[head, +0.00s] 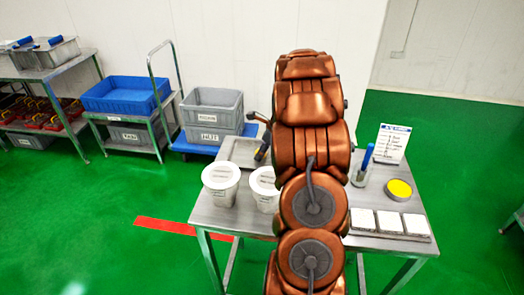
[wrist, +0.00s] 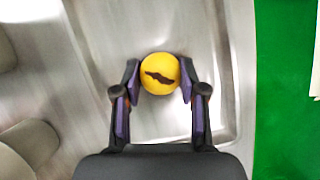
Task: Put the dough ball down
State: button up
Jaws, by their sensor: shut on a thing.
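The dough ball (wrist: 160,64) is yellow with a dark mark on its face. It sits between the two fingers of my gripper (wrist: 160,78) in the wrist view, and the fingers are shut on it. Behind the ball is a metal tray (wrist: 213,28) with a raised rim. I cannot tell whether the ball touches the tray. In the head view my gripper (head: 262,152) shows only in part at the left of my arm, above the tray (head: 233,150) on the metal table. The ball is hidden there.
Two white lidded tubs (head: 221,183) stand at the table's (head: 215,215) left front. White square pieces (head: 389,222), a yellow round item (head: 399,189), a cup with a blue-handled tool (head: 360,176) and a sign card (head: 391,143) stand at the right. Grey crates (head: 213,113) on a cart are behind.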

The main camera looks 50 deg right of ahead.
jog(key=o, duration=0.9)
jog(key=shift+c, duration=0.2)
jog(key=b+v, duration=0.2)
jog(key=v, duration=1)
jog(key=s+a+r+n+g, duration=0.1)
jog(key=s+a+n+g, duration=0.15)
jog(key=a+n, duration=0.8)
jog(key=s+a+r+n+g, duration=0.15)
jog(key=s+a+n, duration=0.25)
jog(key=a, duration=1.3)
jog(key=s+a+f+n+g+h, duration=0.1)
jog(key=s+a+n, duration=0.5)
jog(key=s+n, duration=0.2)
jog(key=s+a+f+n+g+h, duration=0.1)
jog(key=s+a+f+n, duration=0.1)
jog(key=s+a+n, duration=0.4)
jog(key=s+n, duration=0.2)
jog(key=s, duration=0.3)
jog(key=shift+n, duration=0.35)
